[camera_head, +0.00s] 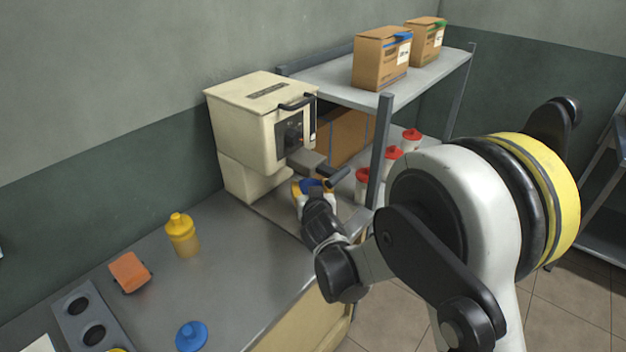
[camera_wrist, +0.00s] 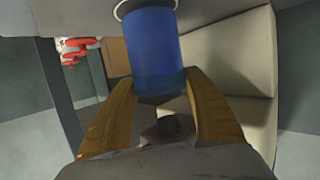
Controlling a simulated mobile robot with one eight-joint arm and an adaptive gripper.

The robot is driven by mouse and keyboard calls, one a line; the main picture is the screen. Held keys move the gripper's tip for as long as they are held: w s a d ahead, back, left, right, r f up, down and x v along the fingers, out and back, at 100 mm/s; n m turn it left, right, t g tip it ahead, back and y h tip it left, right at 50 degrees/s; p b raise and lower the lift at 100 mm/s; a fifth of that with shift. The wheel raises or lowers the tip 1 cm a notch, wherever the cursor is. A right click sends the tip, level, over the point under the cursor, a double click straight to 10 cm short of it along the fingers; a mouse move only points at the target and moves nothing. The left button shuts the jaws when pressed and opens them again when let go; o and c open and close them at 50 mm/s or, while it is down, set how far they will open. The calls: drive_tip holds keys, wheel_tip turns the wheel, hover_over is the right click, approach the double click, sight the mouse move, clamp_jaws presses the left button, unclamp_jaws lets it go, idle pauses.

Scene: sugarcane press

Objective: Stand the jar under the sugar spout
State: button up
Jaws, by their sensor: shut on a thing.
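The blue jar (camera_head: 312,184) is between the yellow-brown fingers of my gripper (camera_head: 313,188), low in front of the cream press (camera_head: 243,128). The wrist view, which appears turned over, shows the blue jar (camera_wrist: 156,45) large, with my gripper's fingers (camera_wrist: 160,82) shut on its two sides. The jar's end away from my gripper's palm meets a grey surface inside a pale ring. The press's cream body (camera_wrist: 228,50) is close beside it. A dark grey part of the press (camera_head: 306,160) juts out above the jar; I cannot tell exactly where the spout opening is.
A shelf rack (camera_head: 380,150) stands right of the press, with boxes (camera_head: 382,60) on top and red-lidded jars (camera_head: 392,155) below. On the counter (camera_head: 230,285) are a yellow bottle (camera_head: 182,237), an orange block (camera_head: 130,272) and a blue lid (camera_head: 191,336). The counter's middle is clear.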

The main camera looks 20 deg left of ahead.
drive_tip(key=shift+w+a+f, duration=0.1)
drive_tip(key=shift+a+f, duration=0.05)
drive_tip(key=shift+f, duration=0.3)
drive_tip(key=shift+d+r, duration=0.2)
drive_tip(key=shift+s+r, duration=0.1)
drive_tip(key=shift+s, duration=0.15)
drive_tip(key=o, duration=1.4)
drive_tip(key=shift+f, duration=0.2)
drive_tip(key=shift+s+r, duration=0.1)
drive_tip(key=shift+r, duration=0.1)
drive_tip(key=p+v, duration=0.4)
drive_tip(key=v, duration=0.7)
drive_tip(key=shift+s+d+r, duration=0.1)
drive_tip(key=shift+s+d, duration=0.05)
drive_tip(key=shift+s, duration=0.2)
